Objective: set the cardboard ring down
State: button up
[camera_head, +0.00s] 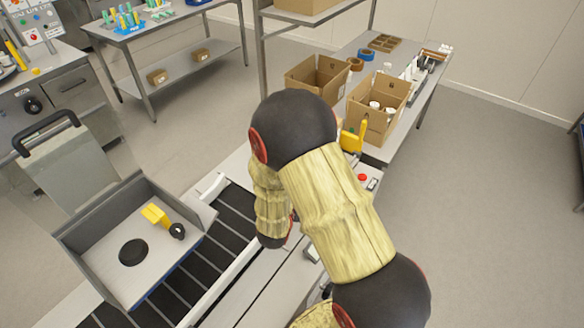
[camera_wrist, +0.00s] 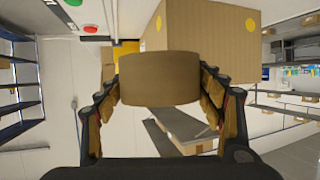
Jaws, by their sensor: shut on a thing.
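The cardboard ring (camera_wrist: 160,78) is a plain brown band, seen side-on in the middle of the wrist view. My gripper (camera_wrist: 160,92) has one finger on each side of it and is shut on it. The ring is held up in front of a large cardboard box (camera_wrist: 205,35) with yellow dots; I cannot tell how far apart they are. In the head view my arm hides the gripper and the held ring.
In the head view, two open cardboard boxes (camera_head: 312,82) (camera_head: 366,124) stand on the back table. A blue ring (camera_head: 367,54) and a brown ring (camera_head: 355,65) lie behind them.

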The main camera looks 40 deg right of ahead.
jog(key=w+f+b, duration=0.1)
jog(key=w+f, duration=0.2)
jog(key=w+f+m+g+b, duration=0.1)
jog(key=w+f+b, duration=0.1)
jog(key=w+f, duration=0.1)
jog(key=w+f+g+h+b, duration=0.1)
jog(key=w+f, duration=0.2)
jog(key=w, duration=0.1)
jog(key=shift+w+m, duration=0.35)
jog(key=shift+m, duration=0.05)
jog(key=shift+w+a+f+b, duration=0.1)
jog(key=shift+w+f+b, duration=0.1)
jog(key=shift+f+b, duration=0.1)
notch_tip(320, 180, down, 3)
jog(key=shift+w+f+b, duration=0.15)
jog(key=shift+b, duration=0.65)
